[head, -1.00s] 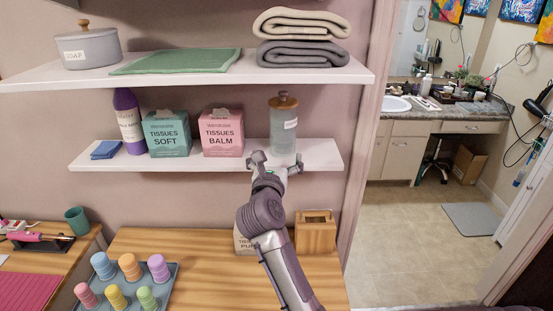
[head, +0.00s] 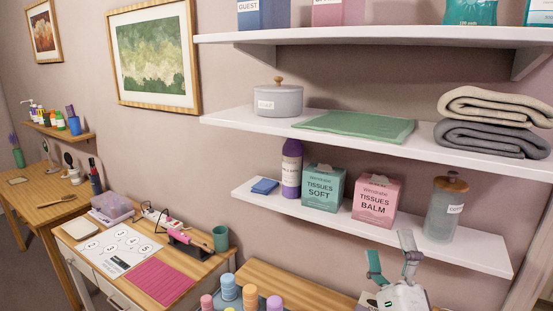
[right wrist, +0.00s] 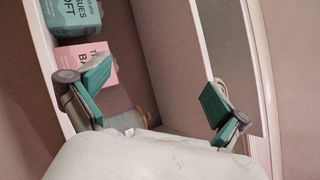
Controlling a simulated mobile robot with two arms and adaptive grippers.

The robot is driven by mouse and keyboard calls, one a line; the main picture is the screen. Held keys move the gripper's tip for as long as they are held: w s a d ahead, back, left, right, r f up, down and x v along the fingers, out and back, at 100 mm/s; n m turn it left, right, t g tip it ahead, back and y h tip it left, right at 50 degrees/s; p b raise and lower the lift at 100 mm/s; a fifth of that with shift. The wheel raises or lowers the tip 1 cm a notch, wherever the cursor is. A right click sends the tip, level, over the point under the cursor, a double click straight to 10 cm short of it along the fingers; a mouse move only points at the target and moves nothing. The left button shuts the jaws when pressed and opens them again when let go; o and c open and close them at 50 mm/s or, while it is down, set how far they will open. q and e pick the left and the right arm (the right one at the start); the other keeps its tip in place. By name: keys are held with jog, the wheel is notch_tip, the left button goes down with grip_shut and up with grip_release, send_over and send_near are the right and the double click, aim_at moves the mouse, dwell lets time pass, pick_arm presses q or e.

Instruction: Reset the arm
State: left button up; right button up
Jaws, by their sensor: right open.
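My right gripper (head: 391,254) is open and empty in the head view, with its two fingers pointing up. It appears in front of and below the right part of the lower shelf (head: 470,250). In the right wrist view the same gripper (right wrist: 156,92) has its teal finger pads wide apart with nothing between them. The wood-lidded glass jar (head: 443,210) stands upright on the shelf, apart from the fingers; in the wrist view it is partly hidden. My left gripper is in neither view.
The lower shelf also holds a pink tissue box (head: 376,202), a green tissue box (head: 323,189), a purple bottle (head: 291,168) and a blue cloth (head: 264,186). Folded towels (head: 490,138) lie above. Colored cylinders (head: 229,288) stand below on the left. The shelf edges overhang the wooden surface.

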jog(key=s+a+f+n+g+y, duration=0.2)
jog(key=s+a+f+n+g, duration=0.15)
jog(key=f+n, duration=0.3)
jog(key=s+a+f+n+g+y, duration=0.3)
jog(key=a+f+n+g, duration=0.15)
jog(key=f+n, duration=0.2)
jog(key=s+a+f+n+g+y, duration=0.2)
jog(key=s+a+f+n+g, duration=0.15)
jog(key=f+n+g, duration=0.35)
jog(key=s+d+f+n+g+h, duration=0.1)
jog(key=s+d+f+g+h, duration=0.3)
jog(key=s+f, duration=0.35)
jog(key=s+d+f+n+g+h, duration=0.1)
jog(key=s+d+f+g+h, duration=0.15)
jog(key=s+d+f, duration=0.55)
notch_tip(320, 180, down, 25)
jog(key=s+a+h+b, duration=0.1)
jog(key=s+b, duration=0.1)
jog(key=s, duration=0.1)
jog(key=s+d+f+g+b, duration=0.2)
jog(key=s+f, duration=1.3)
jog(key=f, duration=0.4)
jog(key=shift+s+d+f+n, duration=0.25)
jog(key=shift+d+n, duration=0.1)
jog(key=shift+n, duration=0.05)
